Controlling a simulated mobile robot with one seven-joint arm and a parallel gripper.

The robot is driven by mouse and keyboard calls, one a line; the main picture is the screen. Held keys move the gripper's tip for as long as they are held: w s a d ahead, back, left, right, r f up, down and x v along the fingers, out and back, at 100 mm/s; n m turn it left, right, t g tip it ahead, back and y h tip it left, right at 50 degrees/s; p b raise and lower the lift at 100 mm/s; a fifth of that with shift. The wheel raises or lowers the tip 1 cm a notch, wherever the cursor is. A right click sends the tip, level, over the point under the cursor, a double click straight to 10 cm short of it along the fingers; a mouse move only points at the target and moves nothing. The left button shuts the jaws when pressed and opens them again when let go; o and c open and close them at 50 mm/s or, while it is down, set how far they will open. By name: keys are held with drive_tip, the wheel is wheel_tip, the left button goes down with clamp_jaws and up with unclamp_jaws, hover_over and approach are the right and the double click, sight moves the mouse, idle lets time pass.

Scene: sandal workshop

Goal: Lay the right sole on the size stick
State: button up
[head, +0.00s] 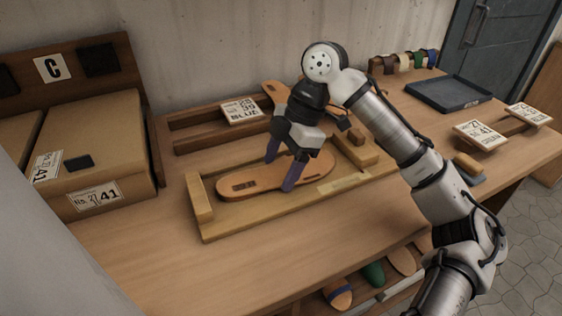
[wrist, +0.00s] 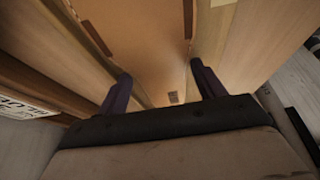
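The tan sole (head: 240,184) lies flat, lengthwise, inside the wooden size stick (head: 250,222), with its rounded left end near the upright end block (head: 200,199). My gripper (head: 280,174) is low over the middle of the sole, one purple finger on each side. In the wrist view the sole (wrist: 160,50) runs between the open fingers (wrist: 162,88), and a strip of lighter wood shows between the left finger and the sole.
A box marked 41 (head: 95,155) is at left. A dark tray (head: 448,93), label stands (head: 480,136) and a brush (head: 468,167) are at right. The front left of the bench is clear.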

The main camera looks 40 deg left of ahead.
drive_tip(key=shift+o, duration=0.6)
drive_tip(key=shift+r, duration=0.25)
drive_tip(key=v, duration=1.1)
drive_tip(key=shift+w+r, duration=0.2)
drive_tip(key=shift+r, duration=0.15)
drive_tip(key=shift+d+r, duration=0.1)
